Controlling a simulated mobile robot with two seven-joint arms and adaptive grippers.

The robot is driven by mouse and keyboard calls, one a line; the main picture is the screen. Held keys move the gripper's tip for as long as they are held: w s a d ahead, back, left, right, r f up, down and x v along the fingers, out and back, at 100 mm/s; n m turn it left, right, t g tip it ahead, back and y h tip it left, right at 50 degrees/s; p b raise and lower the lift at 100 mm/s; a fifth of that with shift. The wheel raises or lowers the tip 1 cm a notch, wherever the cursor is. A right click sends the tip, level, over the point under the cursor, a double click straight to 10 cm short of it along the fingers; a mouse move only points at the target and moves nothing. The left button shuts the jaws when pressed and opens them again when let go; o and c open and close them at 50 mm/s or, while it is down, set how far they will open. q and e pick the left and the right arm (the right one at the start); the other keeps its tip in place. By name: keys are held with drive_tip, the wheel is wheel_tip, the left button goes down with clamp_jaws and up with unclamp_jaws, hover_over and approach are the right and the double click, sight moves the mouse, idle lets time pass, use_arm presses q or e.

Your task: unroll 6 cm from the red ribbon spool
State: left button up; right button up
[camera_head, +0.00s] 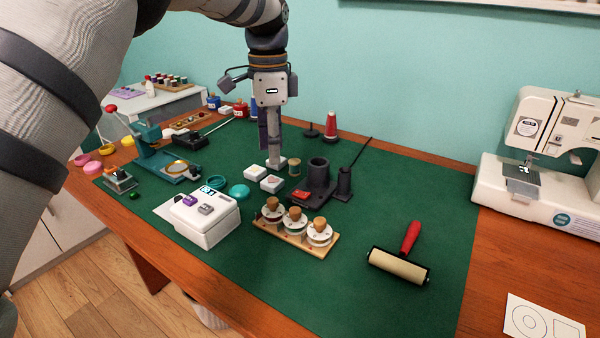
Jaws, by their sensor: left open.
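Small red rolls (240,109) stand at the back left of the green mat, just left of my left gripper. They are too small to tell which is the ribbon spool, and no loose ribbon end shows. My left gripper (270,152) hangs pointing down over the back middle of the mat, right of these rolls. It is open and seen nearly edge-on, with its lower end close to a small white block. I see nothing held in it. My right gripper is not in view.
A sewing machine (540,150) stands at right. The mat's right part is mostly clear.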

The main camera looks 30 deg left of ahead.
sight(272, 199)
use_arm(q)
drive_tip(key=f, duration=0.1)
drive_tip(key=s+f, duration=0.1)
drive_tip(key=f, duration=0.1)
drive_tip(key=shift+s+f, duration=0.15)
drive_tip(key=shift+s, duration=0.1)
wheel_tip(272, 199, down, 8)
drive_tip(key=shift+w+f, duration=0.1)
clamp_jaws()
